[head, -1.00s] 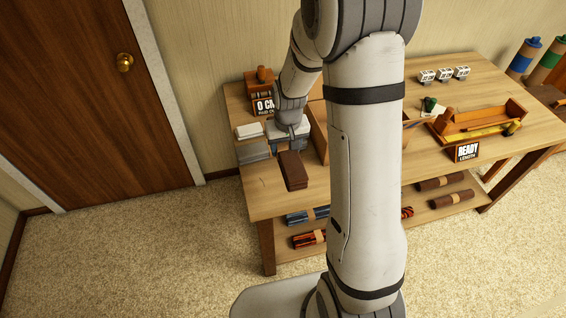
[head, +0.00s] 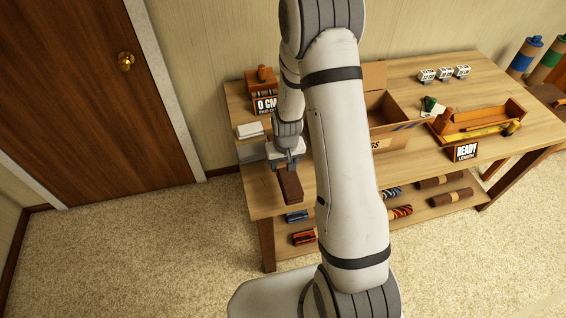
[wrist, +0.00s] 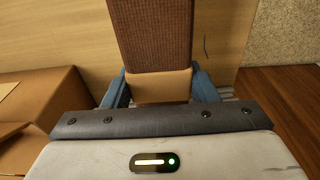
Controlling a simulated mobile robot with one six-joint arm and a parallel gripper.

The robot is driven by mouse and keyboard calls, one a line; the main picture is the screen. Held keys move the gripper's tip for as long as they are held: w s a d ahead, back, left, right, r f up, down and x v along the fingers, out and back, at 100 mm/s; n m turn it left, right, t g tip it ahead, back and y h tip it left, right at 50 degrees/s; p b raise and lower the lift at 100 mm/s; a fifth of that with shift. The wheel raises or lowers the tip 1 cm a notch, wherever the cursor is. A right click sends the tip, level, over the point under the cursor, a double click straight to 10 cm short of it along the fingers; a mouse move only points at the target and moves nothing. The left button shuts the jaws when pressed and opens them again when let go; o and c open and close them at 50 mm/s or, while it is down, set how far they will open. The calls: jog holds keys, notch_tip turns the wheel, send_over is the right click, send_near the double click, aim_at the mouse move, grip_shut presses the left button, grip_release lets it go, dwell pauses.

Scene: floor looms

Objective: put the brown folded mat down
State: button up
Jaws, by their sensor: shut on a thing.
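The brown folded mat (head: 291,187) is at the left end of the table in the head view, jutting toward the front edge from my gripper (head: 286,164). In the wrist view the mat (wrist: 150,35) is ribbed dark brown with a tan band (wrist: 158,85). My gripper's blue fingers (wrist: 160,92) are shut on the mat at its banded end, one finger on each side. The mat lies over or just above the bare wooden tabletop (head: 262,197); I cannot tell whether it touches.
An open cardboard box (head: 392,112) stands behind my arm. A "0 CM" sign (head: 265,105) and white stacks (head: 250,130) are at the back left. A "READY LENGTH" sign (head: 466,152) and a wooden tray (head: 480,120) are on the right. Rolled mats (head: 445,180) lie on the lower shelf.

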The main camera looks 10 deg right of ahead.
jog(key=shift+f+b, duration=0.35)
jog(key=shift+b, duration=0.1)
jog(key=shift+f, duration=0.25)
jog(key=o, duration=1.2)
jog(key=shift+r, duration=0.1)
